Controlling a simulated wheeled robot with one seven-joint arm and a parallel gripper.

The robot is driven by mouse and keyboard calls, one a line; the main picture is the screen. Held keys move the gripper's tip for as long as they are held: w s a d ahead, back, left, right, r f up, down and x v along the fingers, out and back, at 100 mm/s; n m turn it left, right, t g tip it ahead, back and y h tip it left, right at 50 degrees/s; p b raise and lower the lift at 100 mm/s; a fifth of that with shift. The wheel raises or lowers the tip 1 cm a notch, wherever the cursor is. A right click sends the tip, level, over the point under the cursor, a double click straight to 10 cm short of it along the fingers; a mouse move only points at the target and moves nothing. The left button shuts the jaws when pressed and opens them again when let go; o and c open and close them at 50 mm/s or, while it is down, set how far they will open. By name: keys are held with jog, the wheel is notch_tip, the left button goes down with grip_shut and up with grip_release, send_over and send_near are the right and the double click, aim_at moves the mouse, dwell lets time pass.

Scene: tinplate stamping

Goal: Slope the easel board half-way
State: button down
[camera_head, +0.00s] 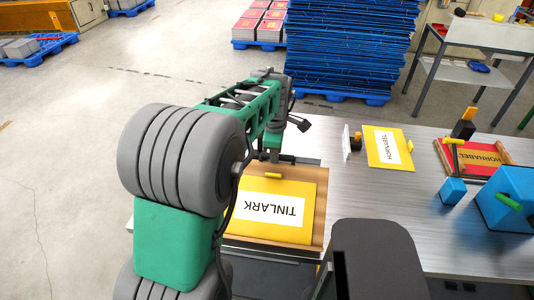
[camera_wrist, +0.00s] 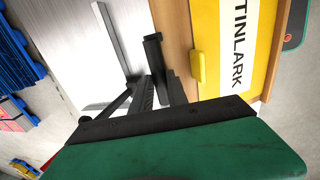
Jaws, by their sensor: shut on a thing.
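The easel board (camera_head: 320,233) is a brown wooden panel at the front of the bench, in front of my arm. A yellow plate lettered TINLARK (camera_head: 258,225) lies on it, with a small yellow tab at its far edge. The board (camera_wrist: 175,35) and plate (camera_wrist: 235,75) also show at the right of the wrist view. My gripper (camera_head: 272,158) is at the board's far edge, shut on a dark part there. In the wrist view the gripper (camera_wrist: 150,85) is beside the board's edge. My wrist hides part of the grip, and I cannot tell the board's exact slope.
On the metal bench (camera_head: 370,205), to the right, are a yellow HORNABEL plate (camera_head: 376,150), a red HORNABEL plate (camera_head: 489,156) in a wooden frame, a small blue block (camera_head: 453,191) and a large blue box (camera_head: 505,200).

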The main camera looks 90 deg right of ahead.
jog(key=shift+a+r, duration=0.1)
jog(key=shift+a, duration=0.3)
jog(key=c, duration=1.3)
grip_release()
jog(key=b+v, duration=0.1)
jog(key=v, duration=0.6)
jog(key=shift+r, duration=0.45)
